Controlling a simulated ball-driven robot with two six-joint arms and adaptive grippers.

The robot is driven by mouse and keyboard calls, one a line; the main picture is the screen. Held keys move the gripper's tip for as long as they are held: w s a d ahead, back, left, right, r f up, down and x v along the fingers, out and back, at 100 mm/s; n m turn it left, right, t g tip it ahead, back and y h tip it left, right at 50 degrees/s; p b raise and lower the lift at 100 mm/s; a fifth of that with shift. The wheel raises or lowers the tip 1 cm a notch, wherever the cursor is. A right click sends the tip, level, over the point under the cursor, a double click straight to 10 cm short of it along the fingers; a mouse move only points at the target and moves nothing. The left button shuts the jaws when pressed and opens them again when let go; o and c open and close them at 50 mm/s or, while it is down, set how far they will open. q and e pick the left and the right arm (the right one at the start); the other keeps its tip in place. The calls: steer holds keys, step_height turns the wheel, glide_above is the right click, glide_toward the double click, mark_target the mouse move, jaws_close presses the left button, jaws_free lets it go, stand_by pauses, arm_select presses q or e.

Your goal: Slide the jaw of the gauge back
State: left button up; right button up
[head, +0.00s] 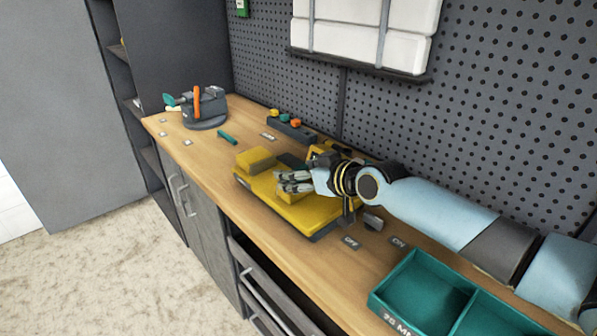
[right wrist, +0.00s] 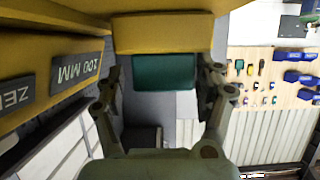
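The gauge is a yellow bed (head: 315,212) on the bench, with a yellow block (head: 255,160) at its far left end. A second yellow block, apparently the sliding jaw (head: 291,196), sits under my right gripper (head: 280,182). In the right wrist view my right gripper (right wrist: 163,68) has its two fingers apart, about as wide as a yellow block (right wrist: 163,33). A teal piece (right wrist: 166,72) shows between the fingers, with a gap on its left. I cannot tell whether the fingers touch the block. My left gripper is not in view.
Plates reading ZERO (right wrist: 15,94) and 100 MM (right wrist: 77,72) show along the yellow bed. A teal tray (head: 425,285) stands at the near right. A dark device with an orange handle (head: 204,108) and a button box (head: 291,127) stand behind. The front left bench is clear.

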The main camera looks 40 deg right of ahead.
steer(key=shift+a+f, duration=0.15)
steer(key=shift+s, duration=0.1)
steer(key=v, duration=1.2)
stand_by(0.5)
